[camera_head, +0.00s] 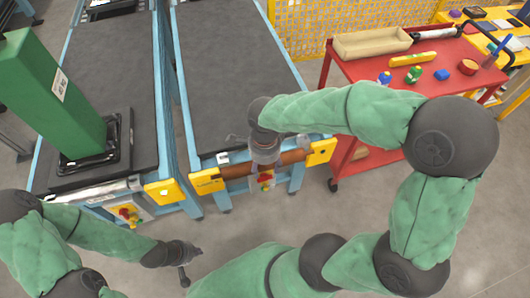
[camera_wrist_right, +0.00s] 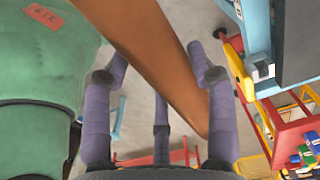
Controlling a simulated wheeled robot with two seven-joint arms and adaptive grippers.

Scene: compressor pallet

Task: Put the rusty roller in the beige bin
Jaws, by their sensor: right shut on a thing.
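The rusty roller (camera_head: 235,171) is a brown cylinder lying across the front end of the right conveyor, between two yellow end brackets. My right gripper (camera_head: 264,158) is over its middle, shut on it. In the right wrist view the roller (camera_wrist_right: 160,55) runs diagonally between the purple fingers (camera_wrist_right: 160,100). The beige bin (camera_head: 372,43) is a shallow open tray on the red cart's top, at the back right; it looks empty. My left gripper (camera_head: 190,264) is open and empty, low over the floor in front of the conveyors.
The red cart (camera_head: 440,70) also carries several small coloured items, a yellow bar (camera_head: 412,59) and a red bowl (camera_head: 467,66). A green column (camera_head: 50,95) stands on the left conveyor. A yellow mesh fence (camera_head: 315,25) is behind. The right conveyor's belt (camera_head: 225,75) is clear.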

